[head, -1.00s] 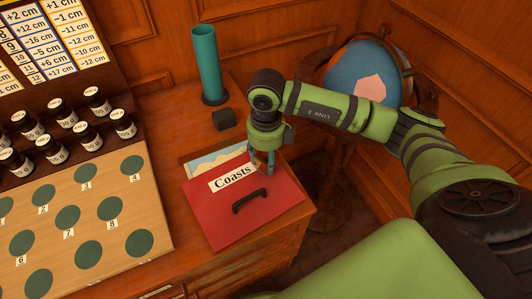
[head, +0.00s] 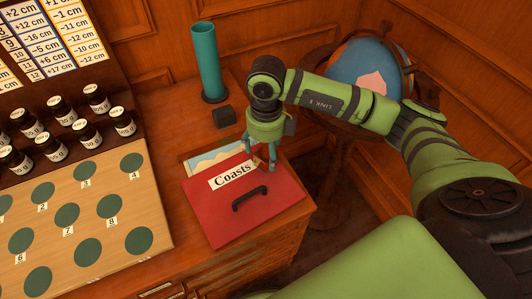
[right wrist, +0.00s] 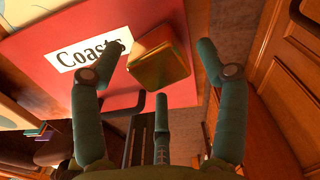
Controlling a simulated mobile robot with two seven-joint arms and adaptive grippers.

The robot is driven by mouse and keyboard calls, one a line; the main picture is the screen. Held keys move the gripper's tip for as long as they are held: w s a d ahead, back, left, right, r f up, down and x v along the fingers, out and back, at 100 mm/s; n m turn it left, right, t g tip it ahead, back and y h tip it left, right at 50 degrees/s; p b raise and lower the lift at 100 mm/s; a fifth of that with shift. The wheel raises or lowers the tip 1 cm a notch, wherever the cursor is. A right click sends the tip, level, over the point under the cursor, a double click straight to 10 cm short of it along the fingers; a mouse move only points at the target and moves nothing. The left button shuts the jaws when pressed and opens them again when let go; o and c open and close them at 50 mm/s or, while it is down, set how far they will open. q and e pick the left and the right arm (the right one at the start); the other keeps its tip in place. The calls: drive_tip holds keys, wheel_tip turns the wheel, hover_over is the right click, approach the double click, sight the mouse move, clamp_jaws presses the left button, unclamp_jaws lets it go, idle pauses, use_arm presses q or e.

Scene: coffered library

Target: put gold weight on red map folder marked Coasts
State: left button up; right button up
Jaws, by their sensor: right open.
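The red map folder (head: 240,215) lies flat on the desk corner, with a white "Coasts" label (head: 232,175) and a dark handle (head: 250,198). My right gripper (head: 260,155) is open over the weight. In the right wrist view its fingers (right wrist: 160,75) are spread around the weight, with gaps visible. My left gripper is not in view.
A teal cylinder (head: 207,65) and a small dark block (head: 223,117) stand behind the folder. Dark labelled bottles (head: 88,133) and a board with green circles (head: 70,215) are at left. A globe (head: 365,70) stands behind my right arm. The desk edge is close to the folder's right side.

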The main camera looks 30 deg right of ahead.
sight(266, 152)
wheel_tip(266, 152, up, 10)
drive_tip(key=b, duration=0.1)
idle(0.6)
